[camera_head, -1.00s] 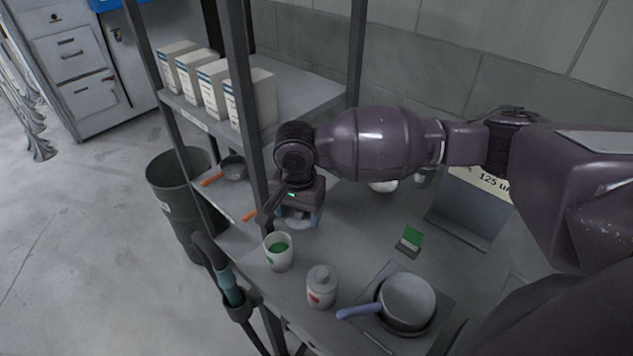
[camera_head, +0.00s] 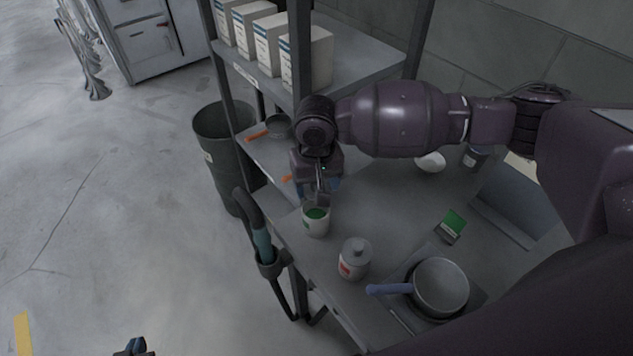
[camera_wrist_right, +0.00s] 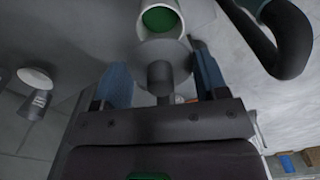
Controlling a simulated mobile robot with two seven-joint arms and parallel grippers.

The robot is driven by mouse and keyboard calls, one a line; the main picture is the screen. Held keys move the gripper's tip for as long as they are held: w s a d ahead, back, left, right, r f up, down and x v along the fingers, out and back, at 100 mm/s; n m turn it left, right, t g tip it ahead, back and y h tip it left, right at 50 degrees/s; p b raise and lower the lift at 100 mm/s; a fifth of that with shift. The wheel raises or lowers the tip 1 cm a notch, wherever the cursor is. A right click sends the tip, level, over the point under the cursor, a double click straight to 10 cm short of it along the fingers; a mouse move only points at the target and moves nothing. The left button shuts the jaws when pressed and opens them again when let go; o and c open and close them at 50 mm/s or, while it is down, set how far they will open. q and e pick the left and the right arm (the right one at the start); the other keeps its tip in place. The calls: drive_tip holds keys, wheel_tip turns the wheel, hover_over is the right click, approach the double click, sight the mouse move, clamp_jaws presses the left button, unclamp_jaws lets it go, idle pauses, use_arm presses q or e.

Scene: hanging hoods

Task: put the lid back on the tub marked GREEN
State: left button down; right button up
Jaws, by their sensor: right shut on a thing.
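The open tub (camera_head: 316,222) is white with green contents and stands near the front edge of the worktop. Its green inside also shows in the right wrist view (camera_wrist_right: 160,19). My right gripper (camera_head: 320,192) is directly above it. In the right wrist view the right gripper (camera_wrist_right: 163,82) is shut on a grey round lid (camera_wrist_right: 178,52), its knob between the blue fingers. The lid is at the tub's mouth and overlaps its rim in view; I cannot tell whether they touch. My left gripper (camera_head: 135,347) barely shows at the bottom edge, its jaws unclear.
A lidded tub with a red mark (camera_head: 355,260) stands to the right, beside a pan (camera_head: 441,286) with a blue handle. A green card (camera_head: 452,224) stands behind them. A shelf post (camera_head: 299,60) rises close to my right wrist. A dark bin (camera_head: 222,140) is on the floor.

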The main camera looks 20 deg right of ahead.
drive_tip(key=shift+f+b, duration=1)
drive_tip(key=shift+b, duration=0.1)
drive_tip(key=shift+f+b, duration=1.25)
drive_tip(key=shift+f, duration=0.85)
drive_tip(key=shift+p, duration=0.35)
drive_tip(key=shift+p, duration=0.4)
drive_tip(key=shift+p, duration=0.45)
